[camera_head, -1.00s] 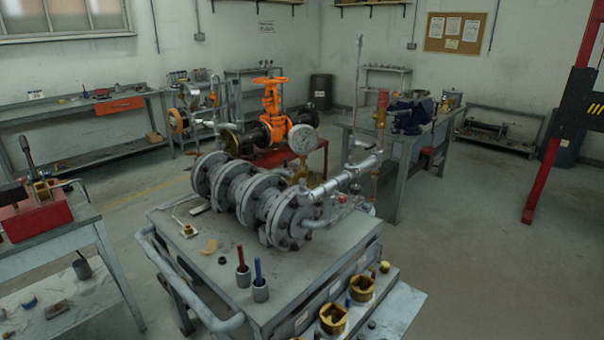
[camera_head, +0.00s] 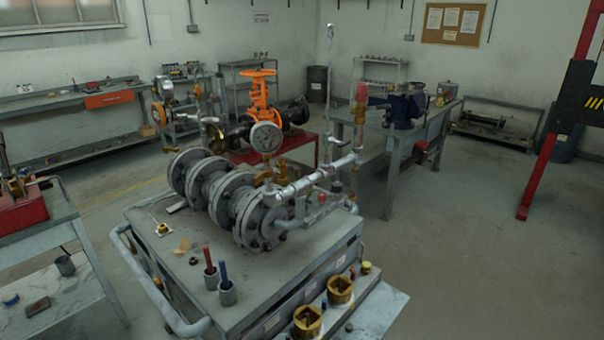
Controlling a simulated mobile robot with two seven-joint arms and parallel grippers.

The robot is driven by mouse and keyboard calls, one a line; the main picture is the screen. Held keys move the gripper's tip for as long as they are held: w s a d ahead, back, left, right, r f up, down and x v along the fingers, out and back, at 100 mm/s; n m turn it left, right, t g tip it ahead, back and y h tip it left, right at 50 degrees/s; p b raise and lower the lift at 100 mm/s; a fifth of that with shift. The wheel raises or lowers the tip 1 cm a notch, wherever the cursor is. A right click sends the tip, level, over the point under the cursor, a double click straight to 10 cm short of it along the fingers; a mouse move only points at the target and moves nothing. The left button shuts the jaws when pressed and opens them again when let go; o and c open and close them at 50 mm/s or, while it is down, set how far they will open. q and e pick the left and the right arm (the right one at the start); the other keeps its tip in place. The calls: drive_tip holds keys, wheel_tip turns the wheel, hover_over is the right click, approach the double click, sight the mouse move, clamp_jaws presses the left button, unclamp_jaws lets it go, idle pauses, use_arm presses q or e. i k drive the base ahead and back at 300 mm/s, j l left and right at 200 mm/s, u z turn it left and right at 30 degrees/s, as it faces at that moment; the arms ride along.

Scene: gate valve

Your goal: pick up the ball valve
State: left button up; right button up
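No part that is plainly a ball valve stands out, and I cannot tell for sure which one it is. A small brass fitting with a thin light handle (camera_head: 162,229) lies on the left of the grey cart top (camera_head: 190,285). Two hollow brass pieces, one farther (camera_head: 340,289) and one nearer (camera_head: 307,320), sit on the cart's right-hand ledge. Another brass fitting (camera_head: 270,174) is on the pipework behind the flanges. Neither of my grippers is in view.
Grey flanged pipework (camera_head: 225,195) with a round gauge (camera_head: 266,137) fills the cart's far part. Two cups (camera_head: 227,292) with red and blue handles stand near its front. An orange gate valve (camera_head: 259,95) is behind. Bare floor (camera_head: 450,240) lies to the right.

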sight(282, 167)
drive_tip(key=i+l+z, duration=0.2)
drive_tip(key=l, duration=0.2)
drive_tip(key=i+l+z, duration=0.75)
drive_tip(key=i, duration=0.25)
drive_tip(key=i+z, duration=0.25)
drive_tip(key=i, duration=0.75)
drive_tip(key=i+l+u, duration=0.15)
drive_tip(key=i, duration=0.55)
drive_tip(key=i+u, duration=0.5)
drive_tip(key=i+l+u, duration=0.1)
drive_tip(key=i+u, duration=0.55)
drive_tip(key=u, duration=0.25)
drive_tip(key=i+u, duration=0.25)
drive_tip(key=u, duration=0.25)
drive_tip(key=i+l+u, duration=0.15)
drive_tip(key=u, duration=0.3)
drive_tip(key=i+u, duration=0.15)
drive_tip(key=u, duration=0.3)
drive_tip(key=i+l+u, duration=0.1)
drive_tip(key=u, duration=0.4)
drive_tip(key=i+l+u, duration=0.15)
drive_tip(key=u, duration=0.3)
drive_tip(key=i+l+u, duration=0.15)
drive_tip(key=u, duration=0.25)
drive_tip(key=i+l+u, duration=0.25)
drive_tip(key=u, duration=0.2)
drive_tip(key=i+l+u, duration=0.2)
drive_tip(key=u, duration=0.2)
drive_tip(key=l, duration=0.1)
